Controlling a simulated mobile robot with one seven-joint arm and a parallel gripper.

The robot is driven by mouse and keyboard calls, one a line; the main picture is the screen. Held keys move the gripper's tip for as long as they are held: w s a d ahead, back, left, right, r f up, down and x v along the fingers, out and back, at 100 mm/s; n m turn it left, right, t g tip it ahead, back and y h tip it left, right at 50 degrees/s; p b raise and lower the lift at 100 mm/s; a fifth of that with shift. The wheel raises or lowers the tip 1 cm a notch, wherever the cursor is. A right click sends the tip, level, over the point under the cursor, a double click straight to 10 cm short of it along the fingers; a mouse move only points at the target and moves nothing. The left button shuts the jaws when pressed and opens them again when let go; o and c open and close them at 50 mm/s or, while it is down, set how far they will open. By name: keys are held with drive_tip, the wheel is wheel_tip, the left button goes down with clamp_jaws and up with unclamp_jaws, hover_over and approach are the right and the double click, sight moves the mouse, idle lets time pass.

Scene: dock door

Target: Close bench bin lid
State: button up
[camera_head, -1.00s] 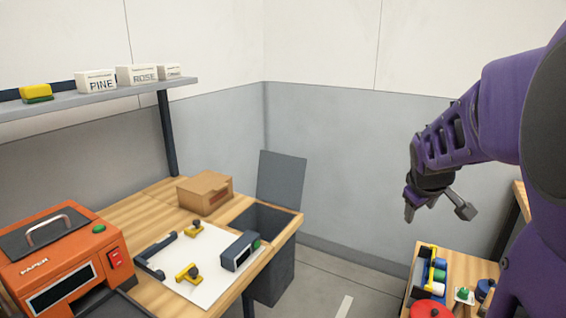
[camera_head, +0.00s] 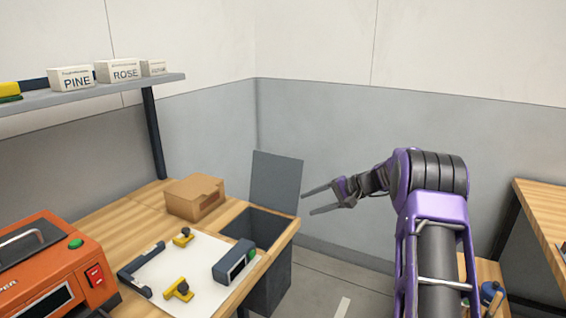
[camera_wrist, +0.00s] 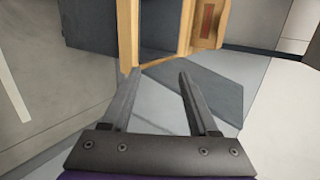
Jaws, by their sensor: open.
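The bench bin (camera_head: 272,283) is a dark grey box set into the right end of the wooden bench, its top open. Its flat grey lid (camera_head: 276,180) stands raised, nearly upright, at the back of the opening. My gripper (camera_head: 307,202) is open and empty, just right of the lid, with its fingers pointing left toward it. In the head view I cannot tell whether the fingertips touch the lid. The wrist view shows both fingers (camera_wrist: 156,76) apart with nothing between them. Dark grey surfaces lie beyond them there; I cannot tell which is the lid.
A cardboard box (camera_head: 194,197) sits on the bench beside the bin. A white board (camera_head: 195,265) with yellow-handled pieces and a dark block (camera_head: 234,262) lies in front. An orange machine (camera_head: 45,270) stands left. A shelf (camera_head: 95,98) hangs above. Another wooden table (camera_head: 545,205) is at right.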

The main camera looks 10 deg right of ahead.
sight(287, 162)
drive_tip(key=w+d+r+m+t+y, duration=0.3)
drive_tip(key=w+d+r+t+y, duration=0.15)
drive_tip(key=d+r, duration=0.3)
drive_tip(key=shift+t, duration=0.35)
drive_tip(key=x, duration=1.6)
drive_tip(key=shift+w+a+f, duration=0.15)
drive_tip(key=shift+a+f, duration=0.1)
drive_tip(key=shift+a, duration=0.05)
clamp_jaws()
